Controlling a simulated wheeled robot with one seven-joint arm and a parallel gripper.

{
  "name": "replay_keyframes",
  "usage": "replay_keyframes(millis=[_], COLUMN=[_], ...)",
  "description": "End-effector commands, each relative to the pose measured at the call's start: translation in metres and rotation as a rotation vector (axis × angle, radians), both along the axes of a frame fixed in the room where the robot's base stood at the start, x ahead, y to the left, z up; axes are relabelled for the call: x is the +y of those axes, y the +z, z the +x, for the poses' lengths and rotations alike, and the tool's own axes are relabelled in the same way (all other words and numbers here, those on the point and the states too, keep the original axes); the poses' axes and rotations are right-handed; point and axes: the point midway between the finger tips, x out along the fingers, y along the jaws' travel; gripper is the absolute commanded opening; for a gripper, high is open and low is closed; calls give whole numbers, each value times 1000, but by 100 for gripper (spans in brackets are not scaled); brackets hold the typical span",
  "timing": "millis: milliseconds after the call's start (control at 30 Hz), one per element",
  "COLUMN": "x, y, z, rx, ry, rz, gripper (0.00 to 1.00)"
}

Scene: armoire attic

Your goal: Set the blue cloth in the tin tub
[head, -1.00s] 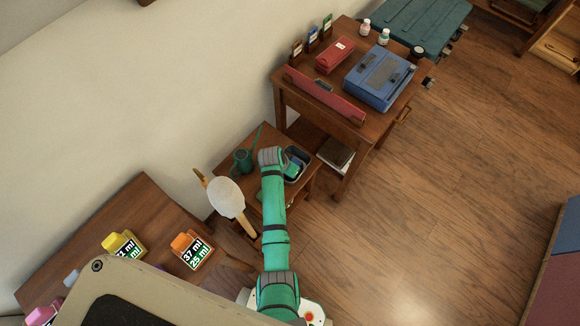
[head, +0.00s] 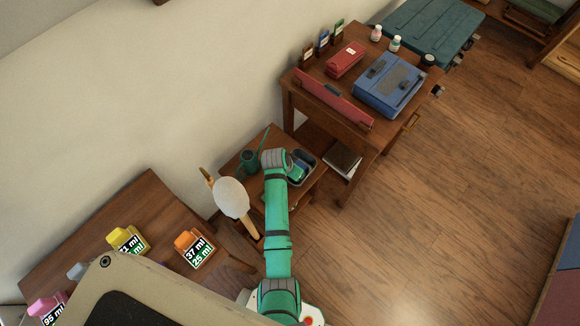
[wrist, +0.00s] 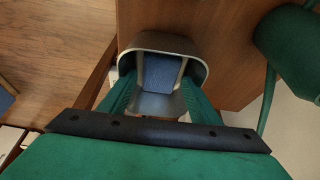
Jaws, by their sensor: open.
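The grey tin tub (wrist: 146,41) stands on a small wooden side table and shows below my gripper in the wrist view. In the head view the tub (head: 312,164) is partly hidden by my arm. The blue cloth (wrist: 162,72) lies inside the tub, against its floor or far part. My gripper (wrist: 160,92) is open, its two green fingers spread apart on either side of the tub's opening, with nothing between them touching. Whether the fingertips are inside the rim cannot be told.
A green watering can (head: 250,161) stands left of the tub on the side table (head: 232,166). A pale paddle-like object (head: 231,197) is near it. A taller desk (head: 345,118) with a blue case (head: 388,85) stands behind right. Open floor (head: 430,220) lies to the right.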

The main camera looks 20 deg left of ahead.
Motion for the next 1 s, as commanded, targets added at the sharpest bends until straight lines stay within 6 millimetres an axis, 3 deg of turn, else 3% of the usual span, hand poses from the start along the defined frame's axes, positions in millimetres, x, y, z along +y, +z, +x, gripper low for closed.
replay_keyframes(millis=[200,500,767,1000], x=[6,10,9,-26], y=[43,78,82,61], z=[-16,-31,-34,-51], rx=[-4,-1,-2,-63], ry=[1,0,3,54], rz=[2,1,0,10], gripper=[57,57,57,57])
